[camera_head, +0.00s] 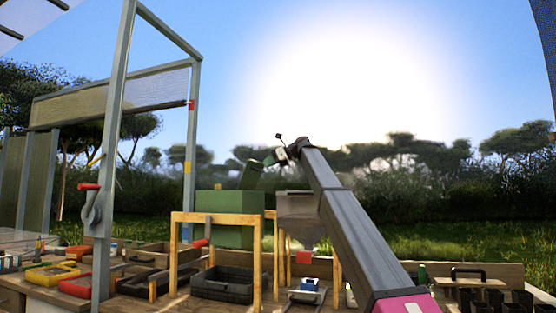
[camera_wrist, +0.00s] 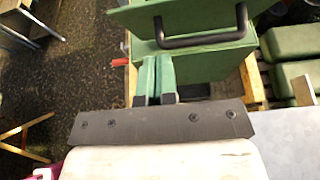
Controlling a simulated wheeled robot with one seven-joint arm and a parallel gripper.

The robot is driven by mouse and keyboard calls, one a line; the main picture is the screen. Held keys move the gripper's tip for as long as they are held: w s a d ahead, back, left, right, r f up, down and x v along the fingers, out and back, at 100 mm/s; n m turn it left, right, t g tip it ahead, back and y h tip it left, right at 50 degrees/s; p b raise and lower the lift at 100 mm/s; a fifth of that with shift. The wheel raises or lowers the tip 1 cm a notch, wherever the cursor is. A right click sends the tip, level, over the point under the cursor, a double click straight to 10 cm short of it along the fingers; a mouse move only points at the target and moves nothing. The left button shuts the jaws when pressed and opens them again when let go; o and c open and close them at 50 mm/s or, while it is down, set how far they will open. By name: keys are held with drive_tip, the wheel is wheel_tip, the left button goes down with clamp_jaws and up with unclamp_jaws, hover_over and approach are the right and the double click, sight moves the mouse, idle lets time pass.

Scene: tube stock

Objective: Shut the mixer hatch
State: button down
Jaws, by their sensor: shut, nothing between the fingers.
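The green mixer (camera_head: 226,236) stands on a wooden frame in the head view. Its green hatch (camera_head: 250,175) is raised and tilted above the body. In the wrist view, a green panel with a black bar handle (camera_wrist: 205,42) fills the top middle, with the green body (camera_wrist: 210,65) around and below it. My gripper (camera_head: 269,159) is high up beside the raised hatch. In the wrist view its two green fingers (camera_wrist: 156,60) are together and empty, in front of the mixer's left part. Whether they touch it cannot be told.
A grey metal box (camera_head: 297,205) stands right of the mixer, partly behind my arm. A black crate (camera_head: 222,284) and yellow and red trays (camera_head: 50,273) lie lower down. A grey post (camera_head: 112,150) rises at left. Green blocks (camera_wrist: 290,42) lie right in the wrist view.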

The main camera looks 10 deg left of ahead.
sight(252, 163)
drive_tip(key=shift+w+a+r, duration=0.1)
drive_tip(key=shift+a+r, duration=0.15)
drive_tip(key=shift+a, duration=1)
drive_tip(key=shift+w+a+r, duration=0.1)
drive_tip(key=shift+a+r, duration=0.1)
drive_tip(key=shift+a, duration=1.05)
